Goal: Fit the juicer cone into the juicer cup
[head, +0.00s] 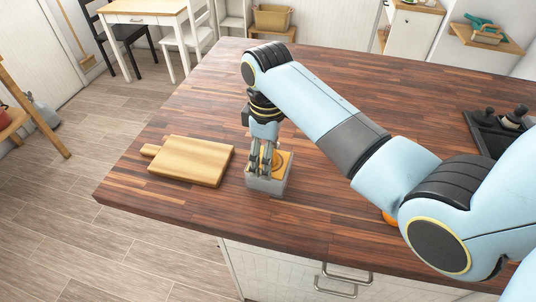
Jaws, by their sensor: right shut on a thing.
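The juicer cup (267,187) is a grey, square-sided container standing on the wooden counter, right of the cutting board. The juicer cone (284,163) is an orange piece at the top opening of the cup. My right gripper (262,170) points down at the cup's left side and is shut on the cone. Its fingers hide part of the cone and the cup's rim. I cannot tell whether the cone rests fully in the cup or is still tilted or raised. My left gripper is out of view.
A wooden cutting board (191,160) lies left of the cup, with a narrow gap between. An orange object (389,218) is mostly hidden behind my right arm. A black tray (492,132) with dark items stands at the right. The counter's front edge is close to the cup.

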